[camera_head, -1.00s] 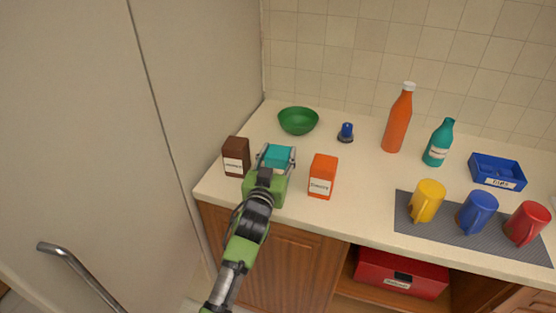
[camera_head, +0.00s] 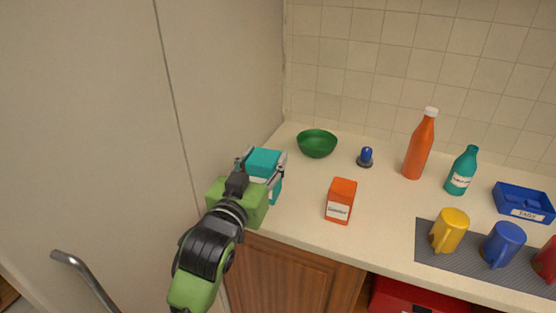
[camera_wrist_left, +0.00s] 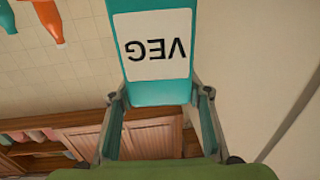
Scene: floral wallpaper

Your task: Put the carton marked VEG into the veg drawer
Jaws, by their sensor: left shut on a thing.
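The teal carton (camera_head: 264,158) is between the fingers of my left gripper (camera_head: 262,162), which is shut on it. It is held at the left end of the counter; whether it touches the counter cannot be told. In the left wrist view, the carton (camera_wrist_left: 152,92) shows a white label reading VEG, upside down, with the gripper fingers (camera_wrist_left: 160,118) on both sides. My right gripper is not in view. No drawer marked veg can be made out.
An orange carton (camera_head: 341,200), green bowl (camera_head: 317,145) and several bottles and mugs stand on the counter to the right. A blue tray (camera_head: 524,203) is at the far right. A large grey panel (camera_head: 90,130) rises at left, with a metal handle (camera_head: 82,276) low down.

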